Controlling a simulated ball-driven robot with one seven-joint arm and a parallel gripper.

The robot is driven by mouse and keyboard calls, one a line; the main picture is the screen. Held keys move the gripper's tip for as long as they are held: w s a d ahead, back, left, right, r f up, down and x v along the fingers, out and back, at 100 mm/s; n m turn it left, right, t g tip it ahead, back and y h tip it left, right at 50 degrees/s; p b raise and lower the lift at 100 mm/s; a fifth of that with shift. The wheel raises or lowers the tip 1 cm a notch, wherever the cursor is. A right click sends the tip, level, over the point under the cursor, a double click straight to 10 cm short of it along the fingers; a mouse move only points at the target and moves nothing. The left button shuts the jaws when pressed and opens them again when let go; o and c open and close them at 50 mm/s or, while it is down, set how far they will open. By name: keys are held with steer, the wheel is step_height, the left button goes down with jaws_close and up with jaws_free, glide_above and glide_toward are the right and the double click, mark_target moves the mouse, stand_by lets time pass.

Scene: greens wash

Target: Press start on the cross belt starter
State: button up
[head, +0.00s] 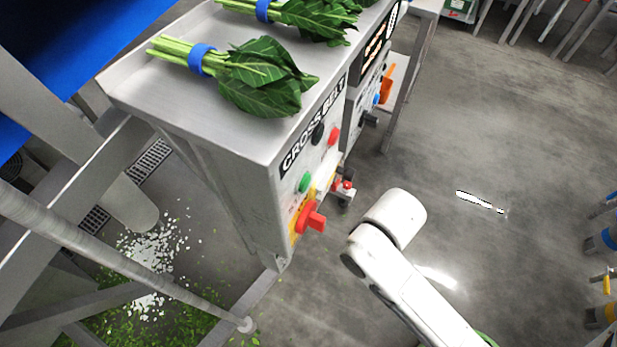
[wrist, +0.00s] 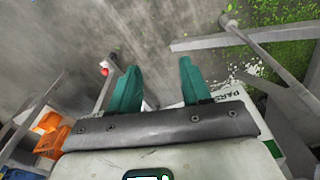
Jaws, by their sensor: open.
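The cross belt starter (head: 291,213) is a grey box front under a black CROSS BELT label (head: 313,124), left of centre in the head view. It carries a green button (head: 304,182), a red button (head: 333,136), a black knob (head: 317,133) and a large red handle (head: 311,217) on a yellow plate. My white arm reaches in from the lower right of the head view, apart from the starter. My gripper (wrist: 158,72) shows in the wrist view, its two teal fingers apart with nothing between them. I cannot make out the green button there.
Bundled greens (head: 262,76) lie on the steel top (head: 150,85) above the starter. A second panel (head: 370,85) adjoins beyond. Steel legs and a pipe (head: 110,250) stand at left. Orange crates (wrist: 52,138) show in the wrist view. Open floor (head: 500,130) lies right.

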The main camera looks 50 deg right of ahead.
jaws_close()
stand_by(1.4)
